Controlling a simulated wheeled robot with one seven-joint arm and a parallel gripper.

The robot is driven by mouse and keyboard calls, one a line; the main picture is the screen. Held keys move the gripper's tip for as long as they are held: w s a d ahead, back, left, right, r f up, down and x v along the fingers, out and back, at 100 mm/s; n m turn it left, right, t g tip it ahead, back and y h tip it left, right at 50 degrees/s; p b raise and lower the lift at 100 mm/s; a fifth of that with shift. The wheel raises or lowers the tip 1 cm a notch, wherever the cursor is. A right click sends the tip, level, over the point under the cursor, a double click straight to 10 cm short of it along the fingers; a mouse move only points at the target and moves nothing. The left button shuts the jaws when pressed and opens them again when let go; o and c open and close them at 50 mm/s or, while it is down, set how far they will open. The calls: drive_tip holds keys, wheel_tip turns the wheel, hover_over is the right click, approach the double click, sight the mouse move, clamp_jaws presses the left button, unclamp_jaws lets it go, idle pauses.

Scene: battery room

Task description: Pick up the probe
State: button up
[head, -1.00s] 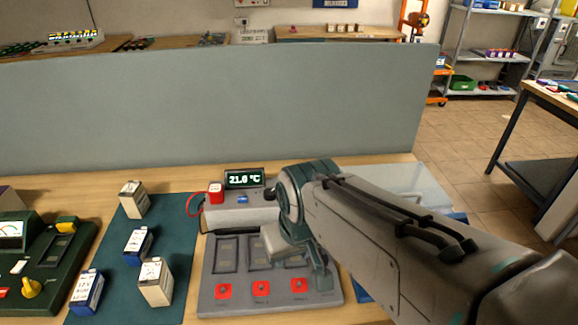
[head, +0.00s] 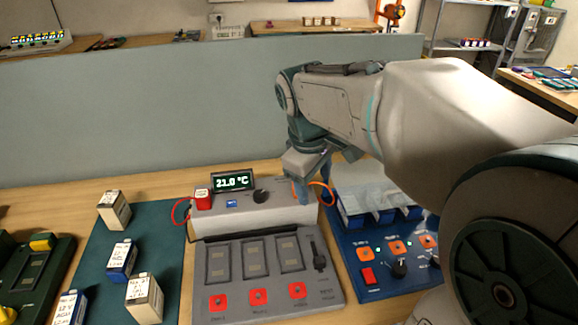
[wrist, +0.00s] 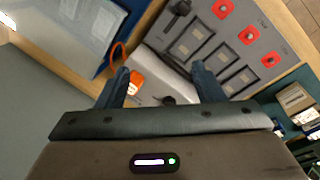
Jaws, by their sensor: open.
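An orange probe block with a pale label (wrist: 136,84) sits at the right end of the grey tester, with an orange cable (head: 326,190) looping beside it. In the head view my gripper (head: 311,186) hides most of this block. My gripper is open and points down over it. In the wrist view the block lies between my fingers (wrist: 160,76), closer to the left one, and nothing is held. A red block with a white label (head: 203,199) and a red cable sits on the tester's left end.
The grey tester (head: 215,222) has a 21.0 °C display (head: 233,181), a knob and a sloped slot panel (head: 325,292). A blue unit (head: 375,290) with orange buttons stands close on the right. Several boxed cells stand on the green mat (head: 170,240). A grey partition (head: 130,110) closes the back.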

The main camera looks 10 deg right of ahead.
drive_tip(key=w+a+f+n+g+h+b, duration=0.1)
drive_tip(key=w+a+n, duration=0.1)
drive_tip(key=w+n, duration=0.45)
drive_tip(key=w+a+f+n+g+h+b, duration=0.1)
drive_tip(key=w+a+n+h, duration=0.15)
drive_tip(key=w, duration=0.65)
drive_tip(key=shift+n+y, duration=0.3)
drive_tip(key=shift+y, duration=0.05)
drive_tip(key=x, duration=0.5)
drive_tip(key=w+x, duration=0.1)
drive_tip(key=x, duration=0.2)
drive_tip(key=shift+d+f, duration=0.1)
drive_tip(key=shift+d, duration=0.35)
drive_tip(key=x, duration=0.3)
drive_tip(key=p+x, duration=0.1)
drive_tip(key=x, duration=0.1)
drive_tip(key=shift+s+a+f, duration=0.2)
drive_tip(key=shift+a, duration=0.15)
drive_tip(key=c, duration=1.1)
